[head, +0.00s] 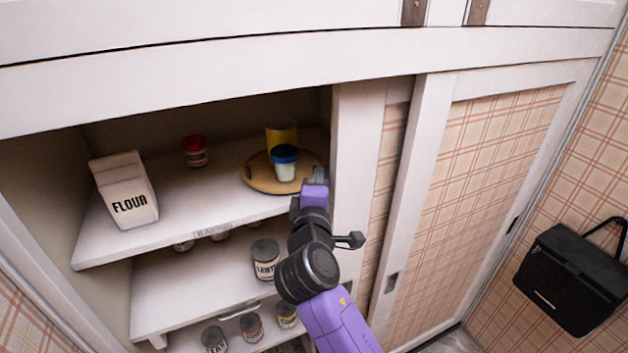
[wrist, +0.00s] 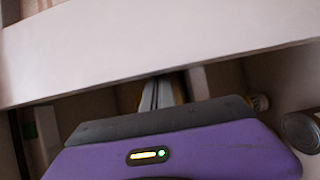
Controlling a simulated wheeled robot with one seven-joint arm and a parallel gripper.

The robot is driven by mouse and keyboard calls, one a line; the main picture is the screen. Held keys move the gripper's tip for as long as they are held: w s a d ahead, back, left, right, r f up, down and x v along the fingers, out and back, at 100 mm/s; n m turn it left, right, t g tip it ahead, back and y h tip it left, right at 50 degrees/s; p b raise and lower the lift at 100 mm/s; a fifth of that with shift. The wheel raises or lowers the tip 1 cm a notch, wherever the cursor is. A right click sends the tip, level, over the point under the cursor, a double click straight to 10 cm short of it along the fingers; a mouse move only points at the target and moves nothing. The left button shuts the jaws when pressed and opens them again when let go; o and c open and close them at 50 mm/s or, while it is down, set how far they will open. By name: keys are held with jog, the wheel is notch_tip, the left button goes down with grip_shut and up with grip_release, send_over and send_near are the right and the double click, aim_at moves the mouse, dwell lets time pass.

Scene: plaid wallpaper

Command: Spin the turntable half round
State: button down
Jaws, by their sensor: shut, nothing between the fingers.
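The turntable (head: 258,180) is a round, tan wooden disc at the right end of the top shelf. A yellow container (head: 281,134) and a jar with a blue lid and pale body (head: 286,167) stand on it. My gripper (head: 319,174) is at the right front edge of the disc in the head view; I cannot tell whether it touches. In the wrist view its fingers (wrist: 161,92) are together, partly hidden by the purple gripper body, with nothing seen between them. The disc's right front rim is hidden behind the gripper.
A flour bag (head: 126,190) and a red-lidded jar (head: 194,151) stand left on the same shelf. A white cabinet post (head: 354,140) rises close to the right of my gripper. Cans, including a large one (head: 265,260), stand on lower shelves. The shelf's middle is clear.

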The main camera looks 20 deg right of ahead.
jog(key=shift+w+d, duration=0.15)
jog(key=shift+d, duration=0.25)
dwell(0.5)
